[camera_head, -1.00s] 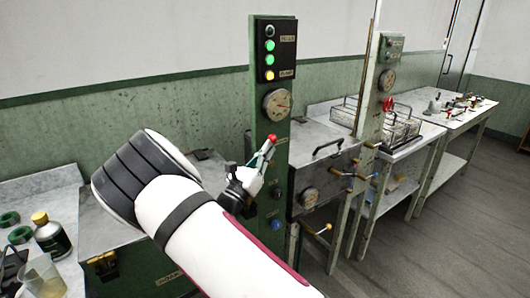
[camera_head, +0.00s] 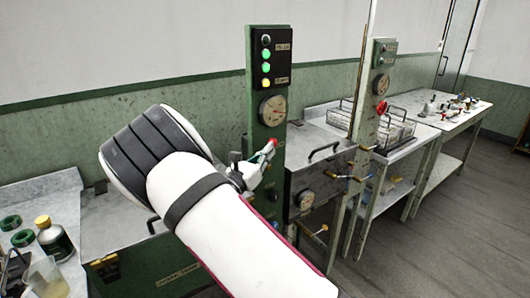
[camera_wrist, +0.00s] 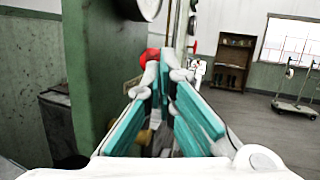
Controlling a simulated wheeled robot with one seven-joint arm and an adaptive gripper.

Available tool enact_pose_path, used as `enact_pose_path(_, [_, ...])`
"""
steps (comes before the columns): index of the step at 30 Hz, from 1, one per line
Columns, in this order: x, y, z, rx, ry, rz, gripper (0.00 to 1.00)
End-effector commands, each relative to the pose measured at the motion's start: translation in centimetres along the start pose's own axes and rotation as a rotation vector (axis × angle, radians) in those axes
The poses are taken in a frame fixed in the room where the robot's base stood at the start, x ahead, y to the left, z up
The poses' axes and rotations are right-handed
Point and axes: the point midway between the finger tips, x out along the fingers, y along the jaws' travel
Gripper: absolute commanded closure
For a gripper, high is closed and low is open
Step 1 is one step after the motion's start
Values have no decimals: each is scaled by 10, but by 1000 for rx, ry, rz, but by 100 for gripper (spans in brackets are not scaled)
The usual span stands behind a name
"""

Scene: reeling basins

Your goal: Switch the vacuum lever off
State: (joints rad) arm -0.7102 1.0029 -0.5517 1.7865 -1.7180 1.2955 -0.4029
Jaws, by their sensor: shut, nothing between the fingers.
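The vacuum lever shows as a red knob (camera_head: 273,143) on the front of a green post (camera_head: 258,133), below a round gauge. In the wrist view the red knob (camera_wrist: 150,56) is just beyond the fingertips, beside the post (camera_wrist: 90,70). My gripper (camera_head: 267,153) is shut and empty, with its tips close to the knob. I cannot tell whether they touch. Its teal-padded fingers show in the wrist view (camera_wrist: 167,72). The lever's shaft is mostly hidden by my fingers, and its exact angle is unclear.
A black light box (camera_head: 268,56) tops the post, with two green lamps and a yellow one lit. Metal basins (camera_head: 320,148) stand right of the post. A bottle (camera_head: 54,240) and beaker (camera_head: 45,277) stand at lower left. Open floor (camera_head: 400,250) lies at right.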

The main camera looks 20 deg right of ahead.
Motion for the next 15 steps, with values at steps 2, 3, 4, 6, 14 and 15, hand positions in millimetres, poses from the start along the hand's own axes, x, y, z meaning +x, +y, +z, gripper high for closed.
enact_pose_path(2, [5,-4,4,24,60,-3,100])
enact_pose_path(3, [8,-6,4,34,95,-4,100])
enact_pose_path(4, [10,-6,4,44,122,-4,100])
enact_pose_path(6, [15,-7,3,66,186,-3,100])
enact_pose_path(14, [32,-12,-4,144,421,-4,100])
enact_pose_path(15, [35,-13,-6,156,457,-4,100])
